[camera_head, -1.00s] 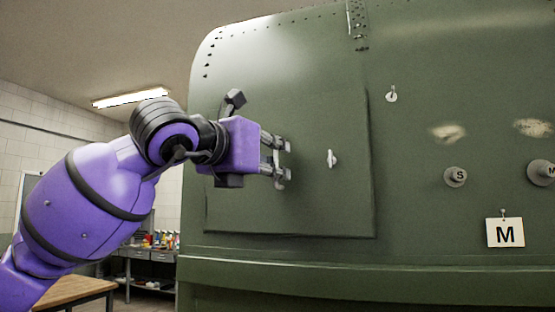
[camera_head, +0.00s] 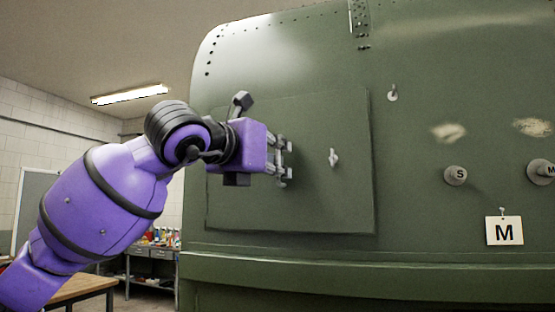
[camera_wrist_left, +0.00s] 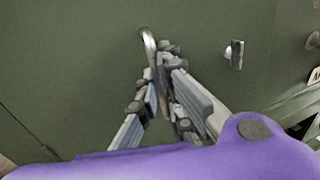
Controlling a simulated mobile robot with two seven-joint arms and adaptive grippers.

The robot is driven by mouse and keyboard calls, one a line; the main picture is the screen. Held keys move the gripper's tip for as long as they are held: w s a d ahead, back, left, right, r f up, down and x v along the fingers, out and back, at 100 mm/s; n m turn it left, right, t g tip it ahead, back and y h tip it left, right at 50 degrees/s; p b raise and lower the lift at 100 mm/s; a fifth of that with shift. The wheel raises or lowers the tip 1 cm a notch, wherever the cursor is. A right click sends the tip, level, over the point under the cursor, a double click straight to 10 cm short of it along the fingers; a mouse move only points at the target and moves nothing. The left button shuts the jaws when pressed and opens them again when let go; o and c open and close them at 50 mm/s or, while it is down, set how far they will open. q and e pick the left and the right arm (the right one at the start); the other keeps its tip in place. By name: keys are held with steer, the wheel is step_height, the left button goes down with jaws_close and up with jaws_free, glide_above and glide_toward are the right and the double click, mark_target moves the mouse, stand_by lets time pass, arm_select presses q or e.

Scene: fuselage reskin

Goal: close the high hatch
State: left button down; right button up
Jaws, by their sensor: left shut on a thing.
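The high hatch is a square green panel (camera_head: 300,205) on the curved green fuselage. It lies flush or nearly flush with the skin; a small gap cannot be ruled out. A small silver turn latch (camera_head: 334,157) sits near its right middle and also shows in the left wrist view (camera_wrist_left: 236,54). My left gripper (camera_head: 284,160) is at the panel's middle, left of the latch. In the left wrist view its fingers (camera_wrist_left: 164,72) are shut around a curved silver handle (camera_wrist_left: 148,42) on the hatch. The fingers partly hide the handle. My right gripper is not in view.
Right of the hatch, the fuselage carries a small hook (camera_head: 392,94), a knob marked S (camera_head: 455,176), another knob (camera_head: 541,172) and a hanging M card (camera_head: 504,231). A wooden table (camera_head: 82,289) and a bench with bottles (camera_head: 152,255) stand at the lower left.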

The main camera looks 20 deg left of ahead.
arm_select(q)
steer(key=shift+w+d, duration=0.15)
steer(key=shift+w, duration=0.55)
steer(key=c, duration=2.2)
jaws_free()
steer(key=shift+s, duration=0.1)
steer(key=v, duration=1.2)
